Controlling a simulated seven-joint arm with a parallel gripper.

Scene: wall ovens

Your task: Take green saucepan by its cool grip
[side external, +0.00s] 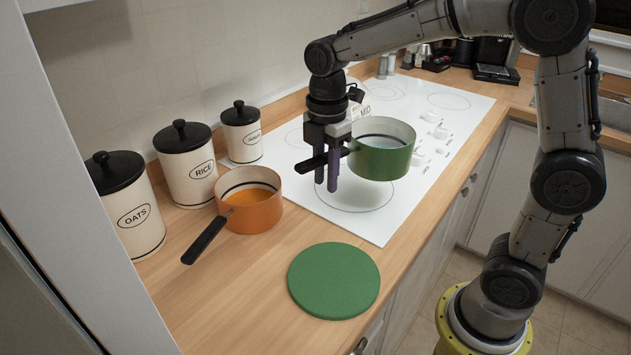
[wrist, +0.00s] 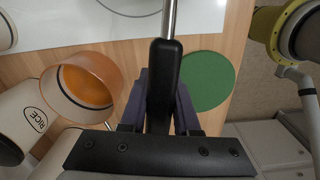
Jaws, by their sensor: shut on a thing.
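The green saucepan (side external: 383,160) is upright over the white cooktop, with a shadow below it, and looks raised a little off the surface. Its black handle (side external: 312,163) points left, away from the pan body. My gripper (side external: 326,187) points down and is shut on this handle, one finger on each side. In the wrist view the black handle (wrist: 164,75) runs between the two fingers, and a metal rod leads out of the top of the picture. The pan body is outside the wrist view.
An orange saucepan (side external: 250,212) with a black handle stands on the wooden counter at left. A round green mat (side external: 333,281) lies at the front. Canisters (side external: 186,170) line the wall. The white cooktop (side external: 375,225) has clear room. A small MID card (side external: 364,110) shows behind the pan.

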